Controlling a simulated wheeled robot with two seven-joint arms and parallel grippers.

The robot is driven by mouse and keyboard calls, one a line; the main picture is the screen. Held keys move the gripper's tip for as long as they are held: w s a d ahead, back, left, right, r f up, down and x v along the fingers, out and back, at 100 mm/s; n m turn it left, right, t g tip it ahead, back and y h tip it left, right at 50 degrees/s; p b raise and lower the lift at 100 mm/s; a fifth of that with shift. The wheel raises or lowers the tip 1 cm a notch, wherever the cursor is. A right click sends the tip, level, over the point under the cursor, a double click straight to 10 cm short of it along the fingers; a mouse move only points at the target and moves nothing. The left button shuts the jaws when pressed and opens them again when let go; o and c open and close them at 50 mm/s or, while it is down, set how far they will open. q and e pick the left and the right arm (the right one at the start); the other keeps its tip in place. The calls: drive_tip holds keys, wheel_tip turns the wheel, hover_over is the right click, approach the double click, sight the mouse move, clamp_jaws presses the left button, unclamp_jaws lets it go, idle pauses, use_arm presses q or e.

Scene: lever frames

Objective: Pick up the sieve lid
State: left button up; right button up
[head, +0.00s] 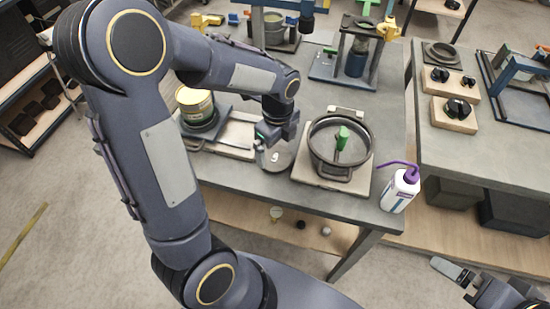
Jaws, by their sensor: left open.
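A round dark pan (313,160) with side handles stands on a light board on the grey table. A flat round lid (325,133) with an upright green grip (342,138) covers its top; I take this to be the sieve lid. My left gripper (272,150) is open, to the left of the pan and apart from the green grip. Its fingertips are small and partly hidden by the wrist, beside a greyish round item (281,160). My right gripper (478,283) shows only partly at the bottom right corner, away from the table; its jaw opening is unclear.
A white bottle with a purple spout (400,190) stands at the table's front right corner. A yellow-labelled can (195,103) is at the left. A second table (480,165) with black-knobbed blocks stands right.

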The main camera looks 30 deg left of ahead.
sight(277, 158)
use_arm(q)
wheel_tip(277, 158, down, 5)
drive_tip(key=shift+w+a+f+p, duration=0.15)
drive_tip(key=shift+f+p, duration=0.05)
drive_tip(key=shift+p, duration=0.1)
drive_tip(key=c, duration=1)
